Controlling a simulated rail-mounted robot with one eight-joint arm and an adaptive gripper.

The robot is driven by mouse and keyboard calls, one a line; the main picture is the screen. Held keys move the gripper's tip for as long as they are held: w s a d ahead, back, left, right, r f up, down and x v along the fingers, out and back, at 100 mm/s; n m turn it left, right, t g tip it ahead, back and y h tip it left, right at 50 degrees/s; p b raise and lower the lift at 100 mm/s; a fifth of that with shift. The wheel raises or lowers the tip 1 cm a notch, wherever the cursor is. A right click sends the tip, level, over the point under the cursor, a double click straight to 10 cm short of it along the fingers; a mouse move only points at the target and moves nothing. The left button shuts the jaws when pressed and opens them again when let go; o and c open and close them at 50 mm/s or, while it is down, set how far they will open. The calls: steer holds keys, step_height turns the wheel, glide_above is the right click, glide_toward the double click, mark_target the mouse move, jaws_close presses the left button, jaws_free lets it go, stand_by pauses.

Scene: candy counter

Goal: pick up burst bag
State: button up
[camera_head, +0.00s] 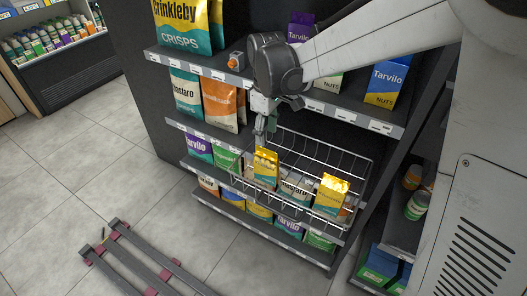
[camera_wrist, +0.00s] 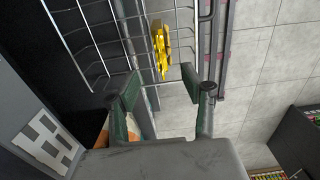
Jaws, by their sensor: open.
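Two yellow-and-teal bags with bright golden, ragged tops show in the head view. One bag (camera_head: 265,170) stands upright at the left end of a wire basket, and the other bag (camera_head: 331,196) stands at its right end. My gripper (camera_head: 264,133) is above the left bag, pointing down and apart from it. In the wrist view my gripper (camera_wrist: 158,90) has its two green-padded fingers spread, with nothing between them. A yellow bag top (camera_wrist: 160,48) lies beyond the fingertips, roughly in line with the gap. I cannot tell the bags' lower parts behind the wires.
The wire basket (camera_head: 330,155) hangs at the shelf front, its wires close to my fingers. Shelves hold several upright bags, including a Mustaro bag (camera_head: 186,93) and an orange bag (camera_head: 220,104). A slatted pallet (camera_head: 140,262) lies on the floor at left. Open floor surrounds it.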

mark_target(264, 162)
step_height(264, 162, down, 8)
steer(key=shift+b, duration=0.35)
steer(key=shift+w+a+f, duration=0.1)
steer(key=shift+a+f, duration=0.05)
steer(key=shift+f, duration=1.15)
steer(key=shift+a+f, duration=0.15)
steer(key=shift+f, duration=1.15)
steer(key=shift+c, duration=0.4)
steer(key=c, duration=0.9)
steer(key=shift+r, duration=0.1)
